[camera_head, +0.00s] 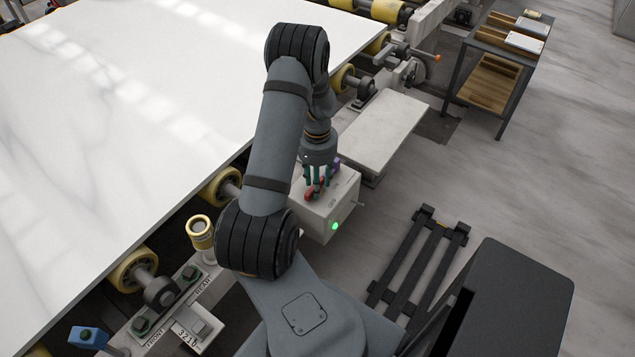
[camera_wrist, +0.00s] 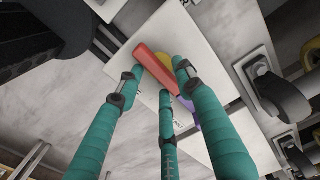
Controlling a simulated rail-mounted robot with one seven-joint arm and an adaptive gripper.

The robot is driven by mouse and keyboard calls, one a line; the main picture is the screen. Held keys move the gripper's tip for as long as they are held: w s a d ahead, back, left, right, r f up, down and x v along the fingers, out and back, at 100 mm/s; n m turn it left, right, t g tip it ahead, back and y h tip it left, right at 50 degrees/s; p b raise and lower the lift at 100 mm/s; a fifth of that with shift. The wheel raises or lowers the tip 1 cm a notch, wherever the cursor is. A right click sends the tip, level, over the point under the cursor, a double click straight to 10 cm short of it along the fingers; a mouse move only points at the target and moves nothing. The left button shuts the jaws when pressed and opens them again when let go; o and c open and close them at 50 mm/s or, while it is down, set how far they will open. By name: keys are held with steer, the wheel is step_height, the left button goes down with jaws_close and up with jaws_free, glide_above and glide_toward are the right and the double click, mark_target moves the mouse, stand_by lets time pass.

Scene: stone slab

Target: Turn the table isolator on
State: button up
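The isolator's red handle (camera_wrist: 157,64) sits on a yellow round base (camera_wrist: 165,60) on top of a pale box (camera_head: 327,212). In the head view the red handle (camera_head: 314,191) shows just below the fingertips. My gripper (camera_head: 319,176) points down over the box with three teal fingers. In the wrist view my gripper (camera_wrist: 161,76) has its fingers spread around the handle, with two tips on its near left side and one on the right. I cannot tell whether any finger touches it. A green light (camera_head: 335,226) glows on the box's front. The fingers partly hide the handle's lower end.
A large white stone slab (camera_head: 110,110) lies on yellow rollers to the left. A purple part (camera_head: 336,163) shows on the box beside the fingers. A pale bench (camera_head: 383,130) stands behind the box, and a black rack (camera_head: 420,258) lies on the floor at right.

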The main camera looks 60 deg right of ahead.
steer(key=shift+r, duration=0.1)
step_height(320, 180, up, 12)
steer(key=shift+f, duration=0.1)
stand_by(0.5)
steer(key=shift+f, duration=0.1)
step_height(320, 180, down, 12)
steer(key=shift+a+r, duration=0.15)
steer(key=shift+r, duration=0.05)
steer(key=shift+r+m+p, duration=0.1)
steer(key=shift+m+p, duration=0.2)
steer(key=shift+p, duration=0.35)
steer(key=shift+d+r+b, duration=0.25)
steer(key=shift+r+b, duration=0.05)
steer(key=shift+r, duration=0.05)
steer(key=shift+a+r, duration=0.15)
steer(key=shift+r, duration=0.95)
